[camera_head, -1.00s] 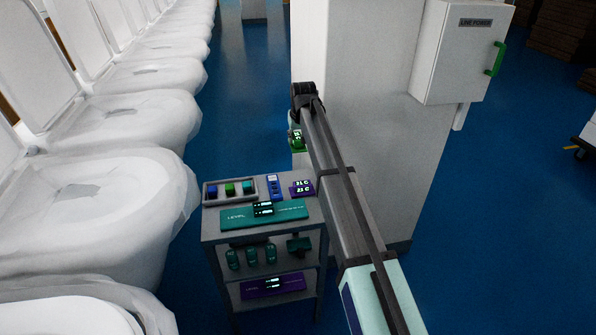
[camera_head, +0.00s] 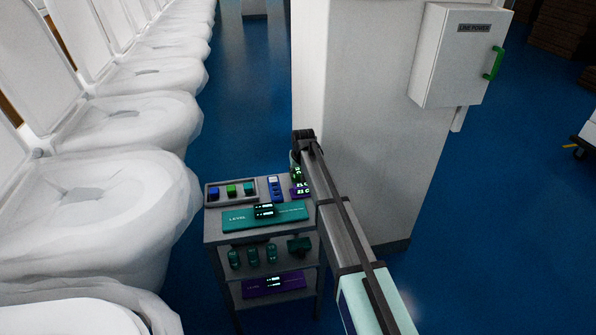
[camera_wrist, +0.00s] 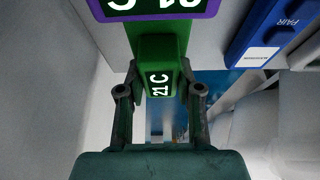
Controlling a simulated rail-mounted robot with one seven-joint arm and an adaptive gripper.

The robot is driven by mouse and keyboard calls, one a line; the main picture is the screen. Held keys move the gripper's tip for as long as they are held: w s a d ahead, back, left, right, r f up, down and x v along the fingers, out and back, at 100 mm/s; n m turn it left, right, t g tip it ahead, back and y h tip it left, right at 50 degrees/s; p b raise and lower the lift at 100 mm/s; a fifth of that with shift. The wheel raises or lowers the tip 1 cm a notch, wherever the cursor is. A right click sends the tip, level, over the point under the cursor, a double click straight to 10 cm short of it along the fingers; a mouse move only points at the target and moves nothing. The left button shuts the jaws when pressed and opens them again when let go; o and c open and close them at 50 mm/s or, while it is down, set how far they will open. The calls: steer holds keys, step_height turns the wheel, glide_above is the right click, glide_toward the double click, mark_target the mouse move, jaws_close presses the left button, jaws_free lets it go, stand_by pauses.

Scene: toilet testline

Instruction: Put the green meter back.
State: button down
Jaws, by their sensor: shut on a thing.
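My gripper (camera_wrist: 159,92) is shut on the green meter (camera_wrist: 158,65), which has a lit display reading 21 C. In the head view the green meter (camera_head: 297,173) is at the right back corner of the grey cart's top (camera_head: 212,232), just behind the purple meter (camera_head: 300,192). The purple meter (camera_wrist: 155,9) also shows at the top edge of the wrist view, very close to the green one. I cannot tell whether the green meter touches the cart. My arm hides part of it in the head view.
A blue meter (camera_head: 275,187) lies left of the purple one. A tray (camera_head: 207,201) with small coloured blocks and a teal level (camera_head: 238,218) are also on the cart top. A white pillar (camera_head: 370,180) stands close on the right. Covered toilets (camera_head: 110,200) line the left.

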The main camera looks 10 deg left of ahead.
steer(key=shift+f, duration=0.2)
steer(key=shift+f, duration=0.1)
steer(key=c, duration=0.8)
jaws_free()
steer(key=shift+o, duration=0.2)
steer(key=b+v, duration=0.2)
steer(key=v, duration=1)
steer(key=shift+r+b, duration=0.25)
steer(key=shift+b, duration=0.1)
